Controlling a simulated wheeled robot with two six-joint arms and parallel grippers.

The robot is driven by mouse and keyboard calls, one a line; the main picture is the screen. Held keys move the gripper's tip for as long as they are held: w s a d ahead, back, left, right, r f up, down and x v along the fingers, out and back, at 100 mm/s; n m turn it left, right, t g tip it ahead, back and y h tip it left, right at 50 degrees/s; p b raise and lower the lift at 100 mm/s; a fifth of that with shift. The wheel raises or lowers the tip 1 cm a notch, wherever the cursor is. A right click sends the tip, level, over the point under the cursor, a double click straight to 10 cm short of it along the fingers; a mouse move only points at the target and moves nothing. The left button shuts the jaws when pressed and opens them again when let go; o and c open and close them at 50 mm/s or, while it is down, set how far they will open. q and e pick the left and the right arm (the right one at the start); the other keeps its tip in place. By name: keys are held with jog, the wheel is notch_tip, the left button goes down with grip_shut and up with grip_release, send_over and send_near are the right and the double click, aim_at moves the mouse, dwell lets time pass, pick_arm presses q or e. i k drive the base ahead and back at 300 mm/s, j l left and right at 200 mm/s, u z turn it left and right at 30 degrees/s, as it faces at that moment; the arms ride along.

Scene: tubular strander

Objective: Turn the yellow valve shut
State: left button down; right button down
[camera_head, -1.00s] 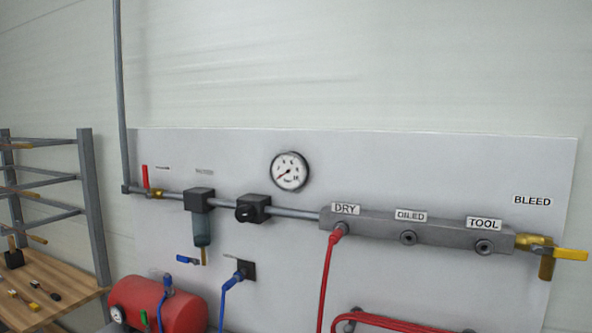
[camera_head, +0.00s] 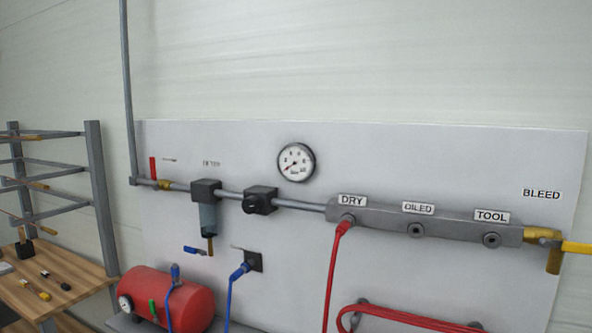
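The yellow valve handle (camera_head: 578,247) is at the right edge of the view, under the BLEED label. It sits on a brass valve body (camera_head: 545,238) at the right end of the grey manifold (camera_head: 385,220). The handle points right, roughly in line with the manifold, and its far end is cut off by the picture's edge. Neither of my grippers shows in this view.
A pressure gauge (camera_head: 296,162) is on the panel. A red hose (camera_head: 334,275) hangs from the DRY port. A red tank (camera_head: 180,300) stands at the lower left. A wooden bench (camera_head: 75,270) and a metal rack (camera_head: 97,180) are at the left.

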aim_at(575, 247)
jog(key=z, duration=1.35)
